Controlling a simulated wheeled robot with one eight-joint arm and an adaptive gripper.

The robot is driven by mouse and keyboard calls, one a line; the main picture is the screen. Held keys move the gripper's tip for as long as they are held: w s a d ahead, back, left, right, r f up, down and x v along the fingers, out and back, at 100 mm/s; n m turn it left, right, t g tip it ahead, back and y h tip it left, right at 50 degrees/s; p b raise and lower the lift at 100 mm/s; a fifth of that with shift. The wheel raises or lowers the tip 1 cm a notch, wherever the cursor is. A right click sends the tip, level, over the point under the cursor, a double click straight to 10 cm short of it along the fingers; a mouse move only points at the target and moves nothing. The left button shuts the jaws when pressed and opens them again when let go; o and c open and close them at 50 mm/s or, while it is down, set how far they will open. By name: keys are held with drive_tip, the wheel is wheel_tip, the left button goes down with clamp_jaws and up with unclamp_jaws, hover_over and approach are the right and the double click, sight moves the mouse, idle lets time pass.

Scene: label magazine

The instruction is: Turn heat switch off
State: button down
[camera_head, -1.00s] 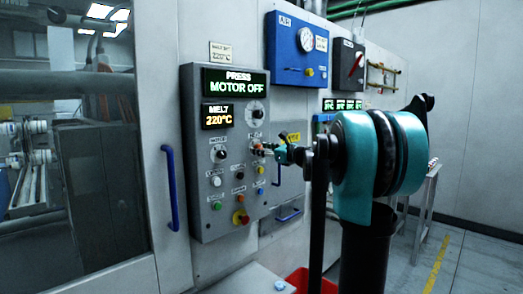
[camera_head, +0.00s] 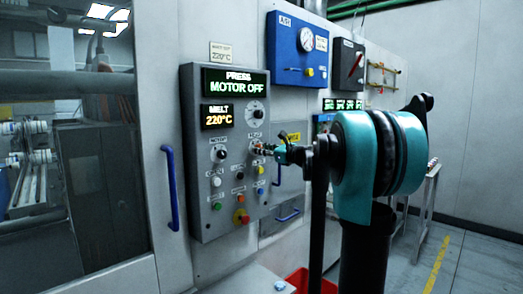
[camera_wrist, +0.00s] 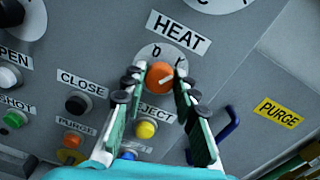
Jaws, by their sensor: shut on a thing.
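The heat switch (camera_wrist: 160,75) is a round orange knob under the HEAT label (camera_wrist: 178,31) in the wrist view. A pale pointer line on it slants toward the right, on the side of the "I" mark; the "0" mark is above it. My gripper (camera_wrist: 158,82) is shut on the knob, with one green finger with dark pads on each side. In the head view my gripper (camera_head: 268,150) reaches the grey control panel (camera_head: 190,130) from the right. The knob is mostly hidden there.
A blue handle (camera_wrist: 228,127) is at the right.

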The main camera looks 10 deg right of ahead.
drive_tip(key=n, duration=1.3)
drive_tip(key=shift+n, duration=0.3)
idle(0.4)
drive_tip(key=c, duration=1.2)
unclamp_jaws()
drive_tip(key=shift+s+h, duration=0.15)
drive_tip(key=shift+h, duration=0.15)
drive_tip(key=v, duration=1.2)
drive_tip(key=shift+f, duration=0.15)
